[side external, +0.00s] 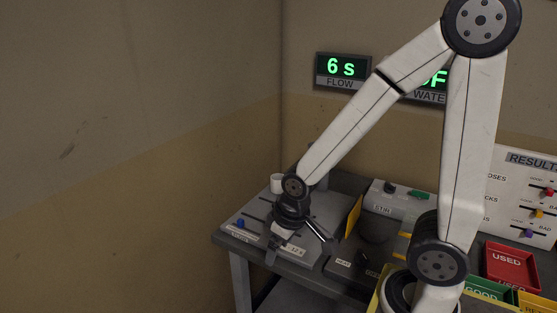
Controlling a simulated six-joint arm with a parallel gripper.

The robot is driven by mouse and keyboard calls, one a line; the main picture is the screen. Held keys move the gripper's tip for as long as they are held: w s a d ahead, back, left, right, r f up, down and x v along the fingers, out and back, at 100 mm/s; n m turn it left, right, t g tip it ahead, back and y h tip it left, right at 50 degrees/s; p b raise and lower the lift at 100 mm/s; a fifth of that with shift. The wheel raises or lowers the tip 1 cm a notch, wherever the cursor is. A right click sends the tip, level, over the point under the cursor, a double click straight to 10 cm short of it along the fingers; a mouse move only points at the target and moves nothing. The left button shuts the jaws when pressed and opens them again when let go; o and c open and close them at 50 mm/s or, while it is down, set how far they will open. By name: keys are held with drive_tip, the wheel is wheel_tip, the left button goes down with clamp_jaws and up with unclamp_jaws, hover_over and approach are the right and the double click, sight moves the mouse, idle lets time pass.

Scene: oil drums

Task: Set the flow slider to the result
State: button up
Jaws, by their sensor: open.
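The green FLOW display (342,68) on the back wall reads "6 s". The results board (515,201) stands at the far right with three sliders, their row labels partly cut off behind my arm. Their knobs are red (549,192), orange (538,214) and purple (529,233), and the lower rows end in "BAD". I cannot tell which slider is the flow one. My gripper (278,238) is open, low over the grey panel on the left of the bench, well away from the board. Its fingertips are small and dark, and their contact with the panel is unclear.
The grey panel (325,212) has slots, a blue knob (240,223) and a white cup (277,183) behind. A yellow plate (354,216) and a STIR box (400,204) stand farther right. A red USED tray (511,266) sits below the board. The WATER display (432,96) is partly hidden.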

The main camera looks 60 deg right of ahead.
drive_tip(key=shift+w, duration=0.1)
drive_tip(key=c, duration=0.5)
drive_tip(key=g, duration=0.3)
hover_over(240, 220)
wheel_tip(240, 220, down, 5)
drive_tip(key=shift+f, duration=0.2)
drive_tip(key=shift+f, duration=3.9)
